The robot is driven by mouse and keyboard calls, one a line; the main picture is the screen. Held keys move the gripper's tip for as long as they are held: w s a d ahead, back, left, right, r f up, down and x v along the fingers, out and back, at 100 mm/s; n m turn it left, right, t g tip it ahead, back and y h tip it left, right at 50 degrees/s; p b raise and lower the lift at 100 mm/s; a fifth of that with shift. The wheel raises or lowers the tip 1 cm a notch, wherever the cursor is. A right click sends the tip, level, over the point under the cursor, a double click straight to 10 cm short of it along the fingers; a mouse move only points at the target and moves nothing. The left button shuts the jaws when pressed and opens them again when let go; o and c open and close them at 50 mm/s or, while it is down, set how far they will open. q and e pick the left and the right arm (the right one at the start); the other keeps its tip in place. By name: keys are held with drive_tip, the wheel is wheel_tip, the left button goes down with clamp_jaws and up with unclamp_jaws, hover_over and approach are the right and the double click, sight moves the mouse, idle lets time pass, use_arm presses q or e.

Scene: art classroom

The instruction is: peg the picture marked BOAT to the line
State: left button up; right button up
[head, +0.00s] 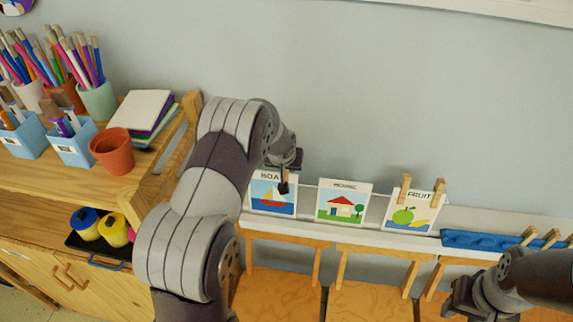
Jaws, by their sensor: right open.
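The BOAT picture (268,203) is a white card with a red and yellow sailboat on blue. It stands upright on a white ledge (340,234) against the wall. My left gripper (284,186) is at its upper right edge and covers the end of its label. I cannot tell whether the fingers touch the card, or whether they are open or shut. My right gripper (455,304) is open and empty at the lower right, below a blue peg holder (475,241) with wooden pegs (550,239). I see no line in this view.
The house picture (341,203) and FRUIT picture (411,212) stand to the right on the ledge. Two pegs rise at the FRUIT card's top. Left, a wooden shelf (70,193) holds brush pots, a terracotta pot (112,151) and paper. The wall above the cards is clear.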

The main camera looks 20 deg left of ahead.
idle(0.4)
use_arm(q)
drive_tip(key=o, duration=0.9)
drive_tip(key=shift+o, duration=1)
drive_tip(key=p+v, duration=0.2)
drive_tip(key=v, duration=0.5)
drive_tip(key=shift+p, duration=0.4)
